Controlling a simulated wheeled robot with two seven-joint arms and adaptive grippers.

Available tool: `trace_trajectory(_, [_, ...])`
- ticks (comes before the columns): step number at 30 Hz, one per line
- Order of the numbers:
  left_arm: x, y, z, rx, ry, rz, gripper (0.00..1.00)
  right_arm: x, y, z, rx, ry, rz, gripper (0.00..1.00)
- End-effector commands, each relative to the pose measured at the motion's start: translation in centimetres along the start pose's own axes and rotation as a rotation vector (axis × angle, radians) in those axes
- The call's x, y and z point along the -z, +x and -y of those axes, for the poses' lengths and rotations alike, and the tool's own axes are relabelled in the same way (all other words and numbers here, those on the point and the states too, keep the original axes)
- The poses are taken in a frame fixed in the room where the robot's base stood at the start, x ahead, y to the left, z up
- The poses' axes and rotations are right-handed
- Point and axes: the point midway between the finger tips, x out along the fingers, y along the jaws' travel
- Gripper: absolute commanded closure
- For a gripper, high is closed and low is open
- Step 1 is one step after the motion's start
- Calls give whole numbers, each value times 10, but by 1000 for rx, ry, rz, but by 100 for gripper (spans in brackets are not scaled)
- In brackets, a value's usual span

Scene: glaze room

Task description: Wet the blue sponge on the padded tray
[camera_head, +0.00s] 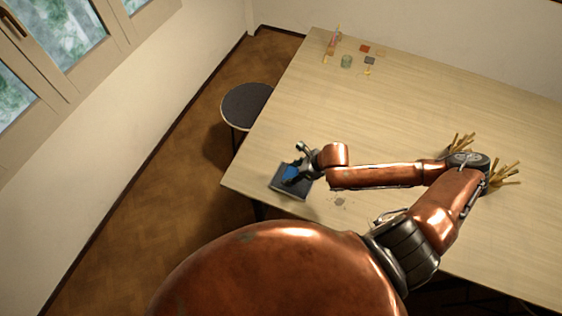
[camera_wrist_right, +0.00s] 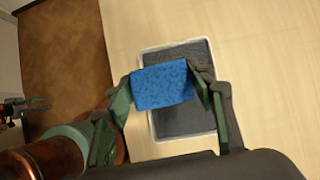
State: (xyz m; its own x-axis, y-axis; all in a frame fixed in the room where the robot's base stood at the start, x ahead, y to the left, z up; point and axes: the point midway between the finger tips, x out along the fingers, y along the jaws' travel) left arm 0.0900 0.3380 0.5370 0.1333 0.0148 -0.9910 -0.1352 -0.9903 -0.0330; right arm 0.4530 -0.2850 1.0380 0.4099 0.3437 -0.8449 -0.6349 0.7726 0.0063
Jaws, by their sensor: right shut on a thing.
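The blue sponge (camera_wrist_right: 162,86) is between the two green fingers of my right gripper (camera_wrist_right: 165,88), which is shut on it. In the head view the sponge (camera_head: 290,173) shows as a small blue patch under the right gripper (camera_head: 297,168). The padded tray (camera_wrist_right: 185,122), with a dark grey pad and a pale rim, lies behind the sponge in the wrist view. In the head view the tray (camera_head: 290,190) sits at the table's left front corner. I cannot tell whether the sponge touches the pad. What looks like my left gripper (camera_wrist_right: 22,107) shows small at the wrist view's left edge.
A round dark stool (camera_head: 246,104) stands beside the table's left edge. A greenish glass (camera_head: 346,61) and several small items stand at the table's far left. Bundles of wooden sticks (camera_head: 504,175) show behind my right elbow. The table's middle (camera_head: 420,110) is clear.

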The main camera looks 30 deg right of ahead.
Motion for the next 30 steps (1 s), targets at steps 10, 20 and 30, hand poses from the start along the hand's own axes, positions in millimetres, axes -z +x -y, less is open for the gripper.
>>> trace_trajectory(10, [-41, 15, -4, -3, -9, 48, 60, 3, 23, -5, -14, -17, -1, 70])
trace_trajectory(20, [-57, 44, -6, -3, -11, 64, 60, 21, 52, -4, -12, -17, -3, 70])
trace_trajectory(30, [-28, 51, -3, -1, -5, 26, 60, 24, 57, -3, -11, -17, -3, 70])
